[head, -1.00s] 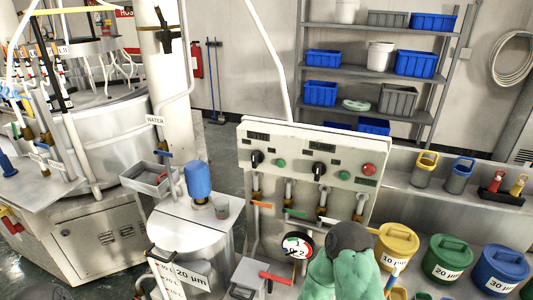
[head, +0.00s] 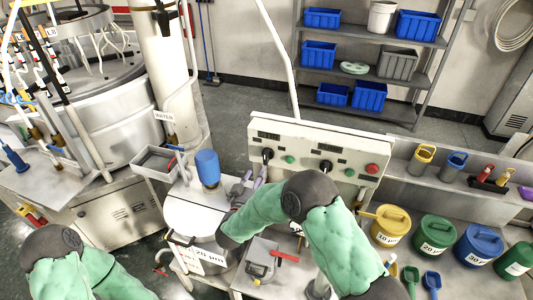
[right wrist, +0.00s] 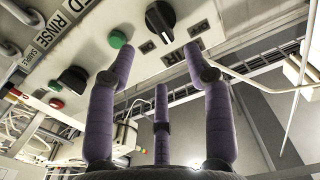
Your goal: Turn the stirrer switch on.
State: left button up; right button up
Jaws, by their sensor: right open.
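The control panel (head: 310,140) has two black rotary switches, a left one (head: 267,154) and a right one (head: 325,164); the lettering is too small to tell which is the stirrer's. My right gripper (head: 253,183) is open and empty in front of the panel's left end, below and close to the left switch. In the right wrist view this nearer black switch (right wrist: 160,20) shows just beyond the spread purple fingers (right wrist: 158,50), with no visible contact. Its white mark points to the lower right of the picture. My left arm shows at the bottom left; its gripper is out of view.
Green buttons (head: 289,159) and a red button (head: 372,168) sit beside the switches. A blue bottle-like part (head: 207,167) stands on a drum left of the gripper. Lidded buckets (head: 390,226) stand at right. A grey tray (head: 158,163) is at left.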

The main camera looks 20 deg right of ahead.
aim_at(266, 160)
jog(key=p+x, duration=0.1)
jog(key=x, duration=0.9)
jog(key=shift+w+d, duration=0.2)
jog(key=shift+d, duration=0.05)
grip_shut()
